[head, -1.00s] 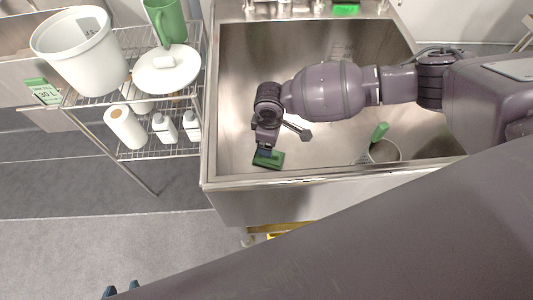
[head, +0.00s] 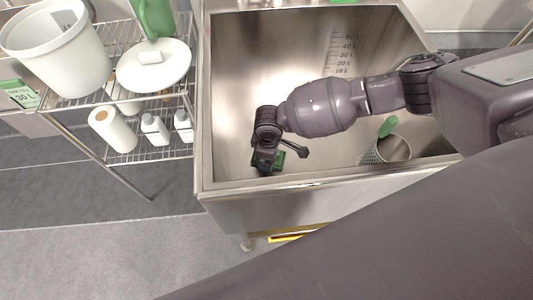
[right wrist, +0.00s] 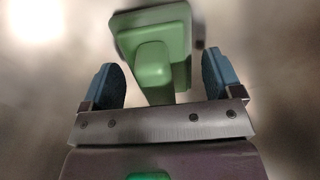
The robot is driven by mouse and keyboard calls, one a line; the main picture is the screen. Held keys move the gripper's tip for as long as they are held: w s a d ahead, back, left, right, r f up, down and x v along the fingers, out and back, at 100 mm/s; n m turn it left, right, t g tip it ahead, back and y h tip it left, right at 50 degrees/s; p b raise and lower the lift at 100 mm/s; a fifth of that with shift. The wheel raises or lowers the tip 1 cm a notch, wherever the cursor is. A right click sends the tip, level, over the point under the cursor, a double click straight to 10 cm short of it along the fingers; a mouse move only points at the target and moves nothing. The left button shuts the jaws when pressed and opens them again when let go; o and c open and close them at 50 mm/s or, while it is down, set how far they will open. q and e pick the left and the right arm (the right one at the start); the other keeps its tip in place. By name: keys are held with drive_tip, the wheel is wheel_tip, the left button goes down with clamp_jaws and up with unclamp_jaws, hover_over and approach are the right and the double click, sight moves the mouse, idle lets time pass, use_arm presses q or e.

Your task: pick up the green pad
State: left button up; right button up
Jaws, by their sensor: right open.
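The green pad (head: 279,159) lies on the sink floor near the front left corner, partly hidden under my right gripper (head: 266,161). In the right wrist view the pad (right wrist: 150,27) is a square block with a raised green handle (right wrist: 153,66). The handle reaches in between the two blue fingers of my right gripper (right wrist: 160,70). The fingers are open with a gap on each side of the handle. My left gripper is not in view.
The steel sink (head: 330,190) has raised walls close to the gripper. A perforated cup (head: 393,149) with a green-handled item (head: 388,126) stands to the right. A wire rack (head: 125,160) with a white bucket (head: 60,55) stands left, outside the sink.

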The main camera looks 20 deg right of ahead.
drive_tip(key=shift+w, duration=0.1)
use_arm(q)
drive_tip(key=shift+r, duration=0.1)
use_arm(e)
drive_tip(key=c, duration=1)
drive_tip(key=shift+r, duration=0.1)
use_arm(q)
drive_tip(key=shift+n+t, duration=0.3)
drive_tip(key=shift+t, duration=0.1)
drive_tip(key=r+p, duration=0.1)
drive_tip(key=p, duration=0.1)
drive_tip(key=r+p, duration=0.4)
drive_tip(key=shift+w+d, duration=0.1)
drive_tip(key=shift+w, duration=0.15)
use_arm(e)
wheel_tip(320, 180, up, 20)
drive_tip(key=shift+f, duration=0.1)
